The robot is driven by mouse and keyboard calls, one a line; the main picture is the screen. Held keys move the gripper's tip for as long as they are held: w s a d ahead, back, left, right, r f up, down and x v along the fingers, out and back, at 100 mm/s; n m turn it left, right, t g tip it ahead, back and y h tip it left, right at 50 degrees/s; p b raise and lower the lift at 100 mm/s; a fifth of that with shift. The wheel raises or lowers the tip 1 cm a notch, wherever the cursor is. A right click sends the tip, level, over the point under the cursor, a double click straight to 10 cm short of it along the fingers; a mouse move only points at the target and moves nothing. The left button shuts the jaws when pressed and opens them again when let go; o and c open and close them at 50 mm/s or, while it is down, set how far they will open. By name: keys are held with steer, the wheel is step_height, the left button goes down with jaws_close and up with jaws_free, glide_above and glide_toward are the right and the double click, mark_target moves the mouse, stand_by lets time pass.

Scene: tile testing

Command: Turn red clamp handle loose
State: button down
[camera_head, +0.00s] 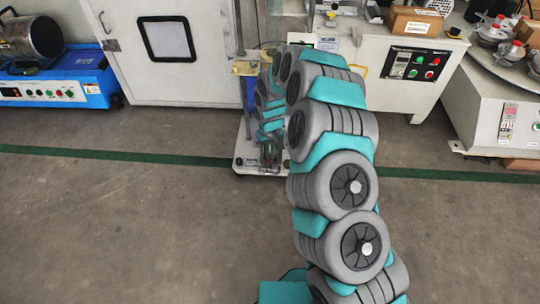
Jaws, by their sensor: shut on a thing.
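My grey and teal arm rises from the bottom right, bends over at the top middle and comes down in front of a test stand. My gripper (270,152) is small and dark at the arm's far end, low at the stand, just above its white base plate (246,161). It is shut on what seems to be the red clamp handle. The handle itself is too small and too covered by the gripper to make out, so its angle cannot be told. My arm hides part of the stand.
A white cabinet with a dark window (167,39) stands behind on the left, beside a blue machine (60,77). A white control cabinet (398,87) and a round-topped machine (497,110) stand on the right. The concrete floor (130,215) at the front left is clear.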

steer(key=shift+n, duration=1)
steer(key=shift+f, duration=0.1)
steer(key=shift+n+b, duration=0.6)
steer(key=shift+n, duration=0.5)
steer(key=n, duration=0.3)
steer(key=shift+n, duration=0.4)
steer(key=n+b, duration=0.1)
steer(key=n, duration=0.5)
steer(key=c, duration=1.2)
jaws_free()
steer(key=shift+o, duration=0.2)
